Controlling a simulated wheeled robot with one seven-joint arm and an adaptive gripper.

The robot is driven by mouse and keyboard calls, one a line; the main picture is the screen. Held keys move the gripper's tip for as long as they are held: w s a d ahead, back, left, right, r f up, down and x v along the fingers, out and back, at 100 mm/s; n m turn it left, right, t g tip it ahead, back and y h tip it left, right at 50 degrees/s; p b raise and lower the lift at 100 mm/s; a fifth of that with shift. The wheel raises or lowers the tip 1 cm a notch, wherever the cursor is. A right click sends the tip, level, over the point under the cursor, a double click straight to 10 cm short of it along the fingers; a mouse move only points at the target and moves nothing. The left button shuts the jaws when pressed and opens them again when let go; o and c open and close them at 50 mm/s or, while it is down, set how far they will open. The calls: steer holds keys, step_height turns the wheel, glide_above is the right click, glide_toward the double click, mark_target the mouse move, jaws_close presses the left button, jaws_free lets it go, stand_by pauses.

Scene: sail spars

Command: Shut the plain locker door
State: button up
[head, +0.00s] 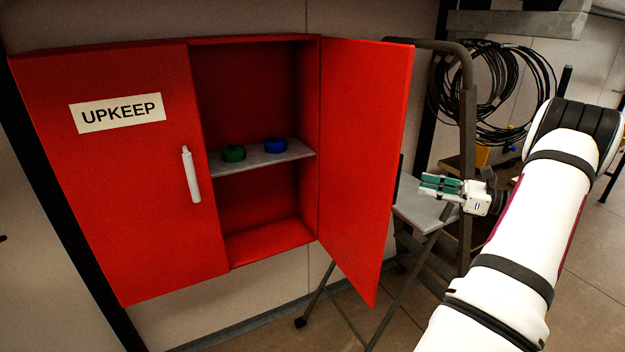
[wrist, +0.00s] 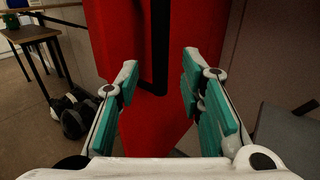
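The red locker (head: 262,238) hangs on the wall, its right compartment open to view. Its plain door (head: 362,150) stands swung outward on the right side, inner face showing. The door labelled UPKEEP (head: 150,210) is shut and has a white handle (head: 191,175). My gripper (head: 424,186) is right of the plain door, on its outer side. In the wrist view my gripper (wrist: 160,68) is open and empty, and a red panel (wrist: 155,125) with a dark upright strip shows beyond the fingers. I cannot tell whether they touch it.
A green roll (head: 233,153) and a blue roll (head: 274,146) sit on the locker's grey shelf (head: 258,161). A metal-framed step stand (head: 425,210) is behind my gripper. Coiled black cable (head: 495,95) hangs at the back right. Space in front of the opening looks clear.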

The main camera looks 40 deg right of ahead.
steer(key=b+x, duration=0.3)
steer(key=x, duration=0.4)
steer(key=shift+w, duration=0.4)
steer(key=shift+w+a, duration=0.1)
steer(key=shift+a, duration=0.05)
steer(key=shift+c, duration=1.3)
jaws_close()
